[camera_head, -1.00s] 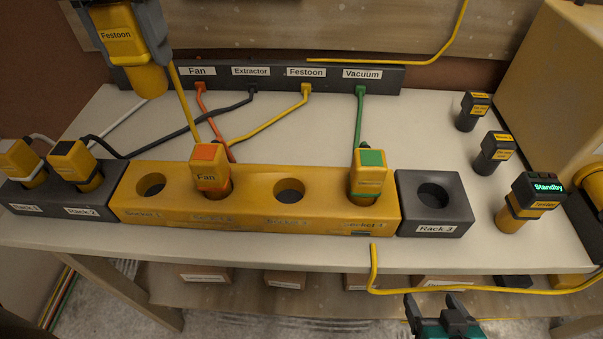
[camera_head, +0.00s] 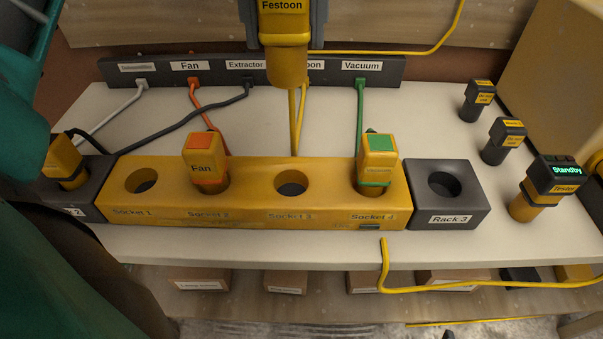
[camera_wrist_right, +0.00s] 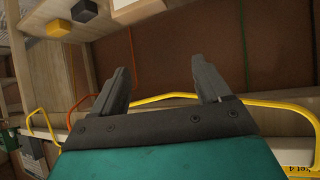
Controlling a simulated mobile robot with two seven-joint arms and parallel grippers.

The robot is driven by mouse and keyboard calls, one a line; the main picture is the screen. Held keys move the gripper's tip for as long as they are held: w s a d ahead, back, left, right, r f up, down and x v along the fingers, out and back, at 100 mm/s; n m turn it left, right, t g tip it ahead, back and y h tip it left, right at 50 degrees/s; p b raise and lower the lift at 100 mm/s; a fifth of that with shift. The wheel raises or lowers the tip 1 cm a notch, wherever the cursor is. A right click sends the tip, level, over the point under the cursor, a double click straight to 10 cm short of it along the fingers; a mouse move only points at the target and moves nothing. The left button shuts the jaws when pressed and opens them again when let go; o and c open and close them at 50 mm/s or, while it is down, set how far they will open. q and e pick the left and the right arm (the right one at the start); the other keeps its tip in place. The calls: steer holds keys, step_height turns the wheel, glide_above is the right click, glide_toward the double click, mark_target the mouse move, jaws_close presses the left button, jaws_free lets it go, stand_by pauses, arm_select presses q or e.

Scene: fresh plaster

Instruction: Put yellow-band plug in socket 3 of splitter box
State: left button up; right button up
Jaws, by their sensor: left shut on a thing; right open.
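The yellow-band plug (camera_head: 284,62), labelled Festoon, hangs upright in my left gripper (camera_head: 283,38), shut on its sides. It is above and behind the splitter box (camera_head: 240,213), apart from it, roughly in line with socket 3 (camera_head: 291,187), which is empty. In the box, socket 1 (camera_head: 141,182) is empty, the orange-topped Fan plug (camera_head: 206,160) stands in socket 2 and a green-topped plug (camera_head: 377,158) in socket 4. My right gripper (camera_wrist_right: 160,72) is open and empty in the right wrist view.
Empty Rack 3 (camera_head: 447,203) adjoins the box on the right; Rack 2 on the left holds a plug (camera_head: 64,160). A labelled power strip (camera_head: 215,79) lies behind with cables. The tester (camera_head: 548,185), showing Standby, and two dark plugs (camera_head: 503,141) stand right. My arm covers the left edge.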

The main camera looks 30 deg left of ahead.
arm_select(q)
steer(key=shift+f+b, duration=1.8)
steer(key=shift+f, duration=8.1)
arm_select(e)
steer(key=shift+w+a+f, duration=0.15)
steer(key=shift+a+f, duration=0.2)
steer(key=shift+f, duration=0.15)
steer(key=shift+w+a+f, duration=0.15)
steer(key=shift+a+f, duration=0.15)
steer(key=shift+f, duration=0.15)
steer(key=shift+f, duration=0.1)
arm_select(q)
steer(key=shift+f, duration=0.2)
steer(key=o, duration=1.1)
steer(key=shift+r, duration=0.1)
arm_select(e)
steer(key=shift+f, duration=0.1)
arm_select(q)
steer(key=shift+o, duration=0.2)
